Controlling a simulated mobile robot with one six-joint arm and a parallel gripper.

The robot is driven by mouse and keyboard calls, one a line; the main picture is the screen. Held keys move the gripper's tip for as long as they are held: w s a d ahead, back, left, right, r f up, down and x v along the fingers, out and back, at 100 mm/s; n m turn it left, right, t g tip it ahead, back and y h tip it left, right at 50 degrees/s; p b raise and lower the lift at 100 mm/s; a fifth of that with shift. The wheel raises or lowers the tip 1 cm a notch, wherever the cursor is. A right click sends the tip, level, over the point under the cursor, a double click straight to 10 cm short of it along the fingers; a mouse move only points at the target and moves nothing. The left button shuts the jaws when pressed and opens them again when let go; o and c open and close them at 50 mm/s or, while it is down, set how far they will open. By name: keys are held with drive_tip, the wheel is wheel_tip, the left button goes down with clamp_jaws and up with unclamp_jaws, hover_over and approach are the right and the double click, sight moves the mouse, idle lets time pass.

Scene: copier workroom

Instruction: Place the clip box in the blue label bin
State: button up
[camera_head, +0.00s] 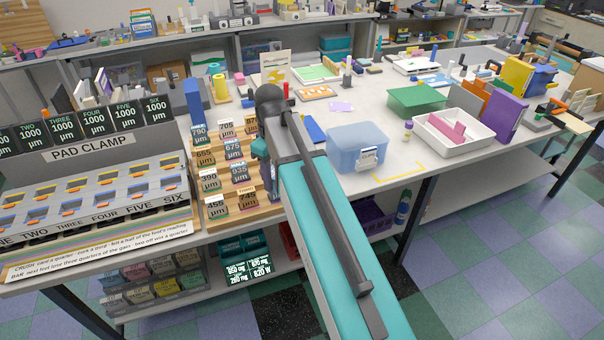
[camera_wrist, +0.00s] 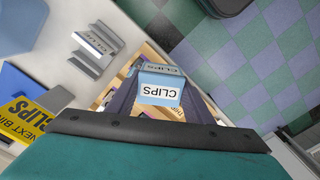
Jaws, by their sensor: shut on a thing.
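A wooden board with several numbered blocks (camera_head: 216,208) lies beneath and left of my gripper. The pad clamp rack (camera_head: 95,160) is further left. A white tray (camera_head: 480,145) and green lid (camera_head: 415,101) lie right of the bin.

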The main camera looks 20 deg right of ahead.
drive_tip(key=shift+w+a+r, duration=0.15)
drive_tip(key=shift+w+a, duration=0.5)
drive_tip(key=shift+a, duration=0.3)
drive_tip(key=shift+w+a+m, duration=0.1)
drive_tip(key=shift+w+m, duration=0.2)
drive_tip(key=shift+m, duration=0.4)
